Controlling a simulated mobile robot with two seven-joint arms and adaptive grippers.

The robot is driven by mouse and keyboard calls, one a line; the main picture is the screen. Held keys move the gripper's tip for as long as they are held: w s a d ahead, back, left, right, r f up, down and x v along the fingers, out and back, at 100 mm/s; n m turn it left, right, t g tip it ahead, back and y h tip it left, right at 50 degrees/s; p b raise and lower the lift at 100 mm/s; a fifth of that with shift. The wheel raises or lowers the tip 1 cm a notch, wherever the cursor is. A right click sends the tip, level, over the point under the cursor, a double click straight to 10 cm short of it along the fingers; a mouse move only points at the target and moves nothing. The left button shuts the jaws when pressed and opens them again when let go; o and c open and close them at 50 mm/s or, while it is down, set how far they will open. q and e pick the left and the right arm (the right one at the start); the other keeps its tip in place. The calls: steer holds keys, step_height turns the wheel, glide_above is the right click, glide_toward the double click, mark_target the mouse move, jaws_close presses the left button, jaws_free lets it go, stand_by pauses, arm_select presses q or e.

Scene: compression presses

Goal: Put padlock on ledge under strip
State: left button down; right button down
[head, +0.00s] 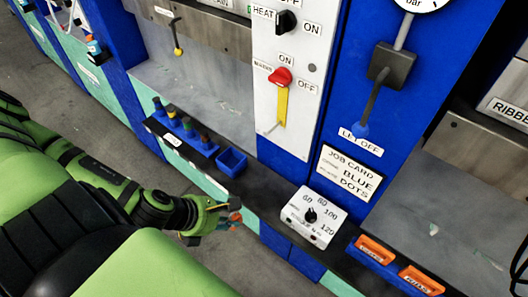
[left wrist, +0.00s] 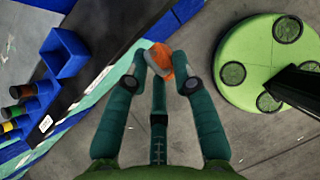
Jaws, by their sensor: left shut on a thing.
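My left gripper (head: 224,214) is shut on a small orange and pale grey thing, which looks like the padlock (head: 235,217). In the left wrist view the padlock (left wrist: 178,66) sits between the fingertips of the left gripper (left wrist: 161,72), partly hidden by them. It is held in the air over the grey floor, beside the press front. The dark ledge (head: 257,205) runs along the press front, just beyond the gripper in the head view. It also shows in the left wrist view (left wrist: 100,68), left of the padlock, apart from it. My right gripper is not in view.
On the ledge stand a blue rack (head: 190,135) with several coloured pegs, an open blue bin (head: 232,161) and a white dial box (head: 313,215). Orange trays (head: 420,281) lie farther right. The ledge is bare between bin and dial box.

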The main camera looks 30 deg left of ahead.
arm_select(q)
steer(key=shift+w+f+b, duration=0.15)
steer(key=shift+b, duration=0.2)
steer(key=w+d+b, duration=0.2)
steer(key=w+b, duration=0.7)
steer(key=w, duration=0.9)
steer(key=f, duration=0.4)
steer(key=f+p, duration=0.1)
steer(key=f, duration=0.1)
steer(key=shift+w+a+f, duration=0.1)
steer(key=shift+w, duration=0.15)
steer(key=shift+w+f, duration=0.15)
steer(key=shift+f, duration=0.1)
